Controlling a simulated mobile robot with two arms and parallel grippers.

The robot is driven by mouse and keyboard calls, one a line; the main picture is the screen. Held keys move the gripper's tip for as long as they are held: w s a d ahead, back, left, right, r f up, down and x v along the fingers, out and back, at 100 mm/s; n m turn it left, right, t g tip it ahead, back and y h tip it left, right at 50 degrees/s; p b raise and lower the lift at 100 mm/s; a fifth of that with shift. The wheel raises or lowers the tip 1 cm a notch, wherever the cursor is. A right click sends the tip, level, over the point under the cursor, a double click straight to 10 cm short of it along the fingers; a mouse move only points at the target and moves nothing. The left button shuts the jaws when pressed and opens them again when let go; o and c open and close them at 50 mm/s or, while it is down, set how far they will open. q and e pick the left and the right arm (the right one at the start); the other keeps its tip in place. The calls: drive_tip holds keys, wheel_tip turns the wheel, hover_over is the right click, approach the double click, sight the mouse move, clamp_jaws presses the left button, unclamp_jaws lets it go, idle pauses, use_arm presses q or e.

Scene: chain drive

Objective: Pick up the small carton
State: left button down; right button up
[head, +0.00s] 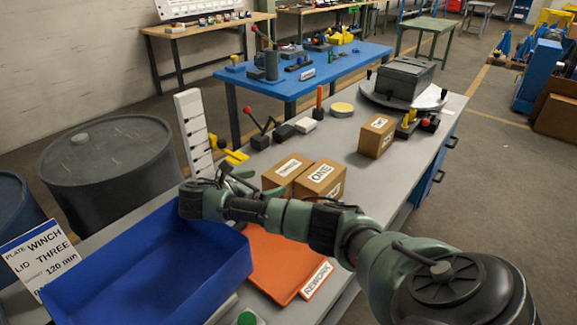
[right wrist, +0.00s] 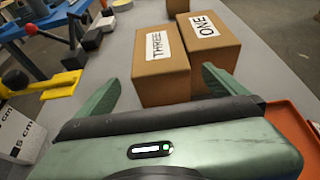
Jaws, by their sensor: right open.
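Three brown cartons stand on the grey bench. The carton marked THREE (head: 285,174) and the carton marked ONE (head: 321,179) stand side by side; a third carton (head: 376,138) is farther back right, its label too small to read surely. THREE is the lower of the front pair in the right wrist view (right wrist: 162,82), where ONE (right wrist: 212,62) stands to its right. My right gripper (head: 257,183) is open and empty, just left of THREE. Its fingers point toward THREE in the right wrist view (right wrist: 163,90); contact is not visible. My left gripper is out of view.
A blue bin (head: 150,275) and an orange tray marked REWORK (head: 275,260) lie at the near side. A white measuring post (head: 192,130) and a red-knobbed lever clamp (head: 250,115) stand left of the cartons. Bench surface is clear between the front pair and the third carton.

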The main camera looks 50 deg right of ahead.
sight(274, 178)
drive_tip(key=x, duration=0.5)
drive_tip(key=shift+d+f, duration=0.1)
drive_tip(key=shift+d, duration=0.2)
drive_tip(key=c, duration=1.9)
drive_tip(key=shift+c, duration=0.5)
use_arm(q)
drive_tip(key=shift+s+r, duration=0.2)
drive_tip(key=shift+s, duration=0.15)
use_arm(e)
drive_tip(key=shift+w+d, duration=0.1)
